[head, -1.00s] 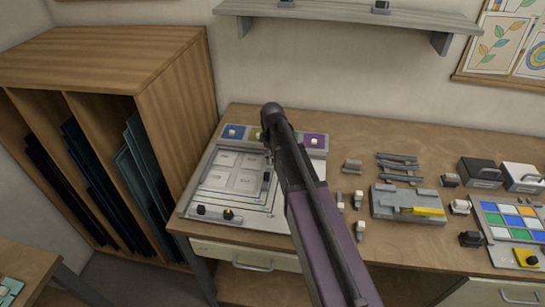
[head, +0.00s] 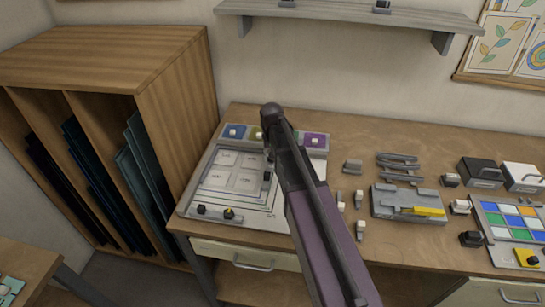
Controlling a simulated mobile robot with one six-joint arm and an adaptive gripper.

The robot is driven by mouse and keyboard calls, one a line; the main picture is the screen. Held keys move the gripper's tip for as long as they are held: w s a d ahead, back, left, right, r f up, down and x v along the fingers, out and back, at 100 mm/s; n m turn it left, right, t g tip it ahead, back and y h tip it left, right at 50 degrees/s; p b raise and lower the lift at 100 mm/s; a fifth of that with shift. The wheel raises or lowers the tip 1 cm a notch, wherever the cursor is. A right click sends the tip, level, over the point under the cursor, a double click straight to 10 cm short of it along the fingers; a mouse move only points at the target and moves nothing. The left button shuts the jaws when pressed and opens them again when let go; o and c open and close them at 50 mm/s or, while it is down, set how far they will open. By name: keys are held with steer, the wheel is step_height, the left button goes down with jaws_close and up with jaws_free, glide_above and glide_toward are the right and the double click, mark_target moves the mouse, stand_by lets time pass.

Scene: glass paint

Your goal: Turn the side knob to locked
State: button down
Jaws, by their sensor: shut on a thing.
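The side knob (head: 267,177) is a small dark piece on the right side of the grey framed panel (head: 205,190) on the bench. My gripper (head: 269,165) points down at it from the bent end of my arm and is shut on it. The fingers are small and partly covered by my dark wrist, so the knob's exact angle cannot be read.
Blue, olive and purple tiles with white knobs line the panel's back edge. My arm crosses over the panel's right side. A grey fixture with a yellow bar (head: 408,204), small blocks and a colored tile tray (head: 490,237) stand to the right. A wooden rack (head: 180,110) stands left.

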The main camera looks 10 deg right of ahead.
steer(key=shift+m, duration=1.2)
steer(key=shift+c, duration=1.3)
jaws_free()
